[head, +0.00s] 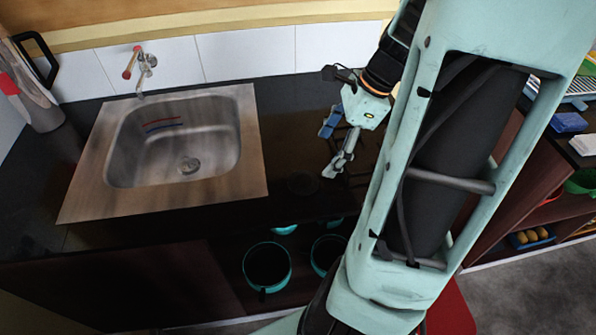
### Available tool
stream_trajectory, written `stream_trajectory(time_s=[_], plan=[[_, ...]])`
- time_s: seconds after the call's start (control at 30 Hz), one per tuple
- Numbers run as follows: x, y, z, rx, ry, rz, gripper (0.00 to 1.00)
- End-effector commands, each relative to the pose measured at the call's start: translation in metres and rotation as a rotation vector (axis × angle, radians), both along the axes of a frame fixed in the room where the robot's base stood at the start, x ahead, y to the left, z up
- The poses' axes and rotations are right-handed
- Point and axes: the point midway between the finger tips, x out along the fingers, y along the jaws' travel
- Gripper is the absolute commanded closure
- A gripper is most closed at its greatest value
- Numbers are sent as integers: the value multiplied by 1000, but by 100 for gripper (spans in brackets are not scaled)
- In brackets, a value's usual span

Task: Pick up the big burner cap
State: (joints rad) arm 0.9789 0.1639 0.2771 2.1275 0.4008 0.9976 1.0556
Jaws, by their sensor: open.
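A dark round disc (302,184), which looks like a burner cap, lies on the black countertop to the right of the sink. It is hard to make out against the dark surface, and I cannot tell its size class for sure. My gripper (329,149) is open, with its fingers spread, above the counter up and to the right of the disc. Nothing shows between the fingers. The dark bars of a stove grate (356,181) show faintly below and right of the gripper. My arm hides much of the stove area.
A steel sink (190,168) with a faucet (146,70) fills the counter's left. White tiles (250,53) stand behind. Teal-rimmed pots (267,266) sit on a shelf below the counter. A utensil holder (42,113) stands far left.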

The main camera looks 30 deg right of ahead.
Motion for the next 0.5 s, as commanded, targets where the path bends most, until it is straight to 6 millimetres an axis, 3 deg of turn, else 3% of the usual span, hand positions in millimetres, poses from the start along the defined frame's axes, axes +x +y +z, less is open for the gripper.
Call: stream_trajectory(time_s=[0.3, 0.5], plan=[[4, 16, -42, 7, 8, 1, 23], [8, 21, -54, 6, 7, -1, 23]])
